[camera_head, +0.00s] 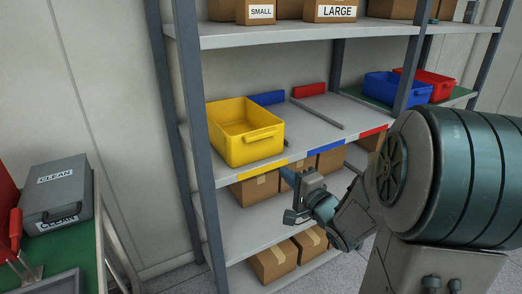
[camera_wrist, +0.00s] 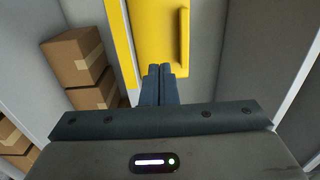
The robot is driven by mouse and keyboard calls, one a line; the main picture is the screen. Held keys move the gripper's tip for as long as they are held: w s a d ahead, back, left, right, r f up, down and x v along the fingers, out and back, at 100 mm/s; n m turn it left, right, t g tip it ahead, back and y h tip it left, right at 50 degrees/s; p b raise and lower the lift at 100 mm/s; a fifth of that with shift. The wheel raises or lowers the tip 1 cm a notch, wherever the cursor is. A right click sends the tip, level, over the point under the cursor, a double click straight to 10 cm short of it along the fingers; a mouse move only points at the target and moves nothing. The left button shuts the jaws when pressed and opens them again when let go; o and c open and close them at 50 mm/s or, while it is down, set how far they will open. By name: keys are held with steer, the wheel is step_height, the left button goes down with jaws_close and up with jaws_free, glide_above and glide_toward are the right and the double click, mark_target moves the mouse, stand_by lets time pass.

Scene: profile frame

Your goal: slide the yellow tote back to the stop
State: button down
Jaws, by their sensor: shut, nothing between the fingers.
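The yellow tote (camera_head: 240,150) sits upright and empty on the left of the middle shelf, its handled front close to the shelf's front edge above a yellow edge strip (camera_head: 264,168). No yellow stop shows; the area behind the tote is hidden by it. My gripper (camera_head: 287,173) is in front of the shelf, low and to the right of the tote. In the wrist view my gripper (camera_wrist: 160,68) is shut and empty, its fingertips over the yellow tote face (camera_wrist: 150,30) beside the handle. I cannot tell whether they touch it.
A blue stop (camera_head: 267,98) and a red stop (camera_head: 310,90) stand at the shelf's back, with a divider rail (camera_head: 317,113) between lanes. Cartons (camera_head: 255,189) fill the shelf below. A left upright (camera_head: 188,90) borders the tote. Blue and red totes (camera_head: 398,88) stand farther right.

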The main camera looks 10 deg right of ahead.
mark_target(257, 147)
steer(key=p+x, duration=0.1)
steer(key=x, duration=1.2)
